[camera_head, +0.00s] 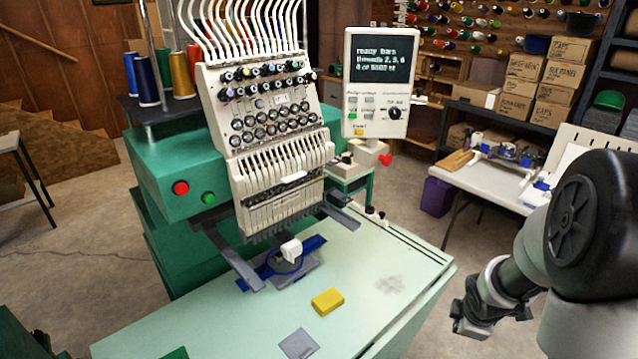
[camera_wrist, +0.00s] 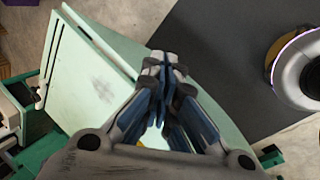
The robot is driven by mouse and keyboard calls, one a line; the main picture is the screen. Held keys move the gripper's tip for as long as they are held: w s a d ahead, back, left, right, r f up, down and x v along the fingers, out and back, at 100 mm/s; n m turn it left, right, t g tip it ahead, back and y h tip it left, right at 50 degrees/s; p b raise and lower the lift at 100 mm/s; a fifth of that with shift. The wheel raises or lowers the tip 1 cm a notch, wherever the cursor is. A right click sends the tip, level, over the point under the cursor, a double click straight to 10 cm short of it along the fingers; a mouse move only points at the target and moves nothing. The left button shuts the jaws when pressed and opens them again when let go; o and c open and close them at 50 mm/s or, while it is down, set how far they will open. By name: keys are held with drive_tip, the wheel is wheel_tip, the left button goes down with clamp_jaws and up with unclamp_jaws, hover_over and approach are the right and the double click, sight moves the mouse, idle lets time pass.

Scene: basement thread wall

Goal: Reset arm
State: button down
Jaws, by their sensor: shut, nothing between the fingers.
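My gripper (camera_wrist: 164,66) is shut and empty in the wrist view, its fingertips together over the edge of the pale green table. In the head view my arm is at the lower right, and the dark end of it (camera_head: 474,314) hangs to the right of the table. It looks clear of the table and touches nothing that I can see. A small yellow patch shows between the finger linkages in the wrist view, mostly hidden.
A control panel (camera_head: 378,85) is behind. A white table (camera_head: 490,185) stands at right. Concrete floor (camera_head: 425,220) lies between.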

drive_tip(key=s+a+r+m, duration=0.5)
drive_tip(key=s+a+r, duration=0.15)
drive_tip(key=r, duration=0.25)
drive_tip(key=s+a+r+m, duration=0.45)
drive_tip(key=a+r, duration=0.25)
drive_tip(key=r, duration=0.2)
drive_tip(key=s+a+r+m+y, duration=0.2)
drive_tip(key=s+a, duration=0.3)
drive_tip(key=s, duration=0.4)
drive_tip(key=shift+s+a+r+m+t, duration=0.3)
drive_tip(key=shift+s+a+r+m, duration=0.1)
drive_tip(key=shift+m, duration=0.35)
